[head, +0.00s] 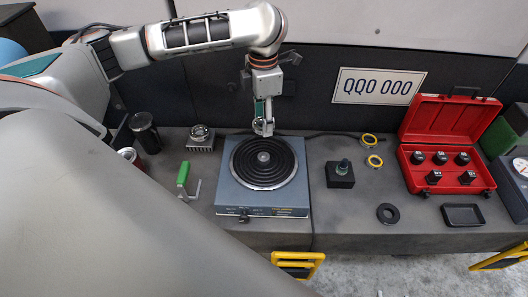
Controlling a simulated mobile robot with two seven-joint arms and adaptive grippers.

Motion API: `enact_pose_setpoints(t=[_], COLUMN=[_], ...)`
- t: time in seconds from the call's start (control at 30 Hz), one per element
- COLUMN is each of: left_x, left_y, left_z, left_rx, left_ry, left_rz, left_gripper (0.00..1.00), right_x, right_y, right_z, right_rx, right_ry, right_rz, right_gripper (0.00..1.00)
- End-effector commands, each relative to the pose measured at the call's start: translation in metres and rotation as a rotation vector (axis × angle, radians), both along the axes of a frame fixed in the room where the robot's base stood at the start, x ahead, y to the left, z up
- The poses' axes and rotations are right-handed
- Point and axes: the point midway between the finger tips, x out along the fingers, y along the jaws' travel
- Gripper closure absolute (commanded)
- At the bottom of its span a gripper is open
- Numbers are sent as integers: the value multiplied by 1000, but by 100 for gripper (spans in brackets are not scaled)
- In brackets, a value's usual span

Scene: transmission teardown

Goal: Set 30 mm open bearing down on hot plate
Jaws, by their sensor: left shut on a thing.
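The hot plate (233,196) is a blue-grey box with a black ringed round top, on the bench in the middle of the head view. My left gripper (264,130) points down over the back edge of the hot plate. It is shut on a small shiny ring, the 30 mm open bearing (258,126), which the fingers partly hide. The bearing appears to be above the plate's back edge, behind the black rings; the exact gap is hard to tell. My right gripper is not in view.
A finned block with a metal ring (201,136) and a green-handled tool (183,176) are left of the plate.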

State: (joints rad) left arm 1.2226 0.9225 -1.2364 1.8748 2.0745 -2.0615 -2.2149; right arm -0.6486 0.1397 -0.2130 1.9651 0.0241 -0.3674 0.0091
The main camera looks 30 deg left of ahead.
Motion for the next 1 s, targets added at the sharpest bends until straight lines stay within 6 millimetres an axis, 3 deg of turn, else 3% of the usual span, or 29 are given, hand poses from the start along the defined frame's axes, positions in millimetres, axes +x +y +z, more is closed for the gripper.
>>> enact_pose_setpoints(t=[0.03,0.1,0.3,0.57,0.83,1.0], left_x=[-1,-1,-1,0,-1,1], left_y=[0,0,0,0,-1,0], left_z=[-18,-35,-74,-90,-127,-128], left_rx=[-1,-2,-1,-1,-1,-1], left_ry=[6,5,3,-1,3,-3], left_rz=[1,1,2,1,2,1], left_gripper=[84,84,84,84,84,84], right_x=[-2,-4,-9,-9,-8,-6], right_y=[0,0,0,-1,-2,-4], right_z=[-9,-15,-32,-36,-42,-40], right_rx=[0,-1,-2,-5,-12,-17], right_ry=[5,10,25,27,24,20], right_rz=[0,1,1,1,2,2], right_gripper=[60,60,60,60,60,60])
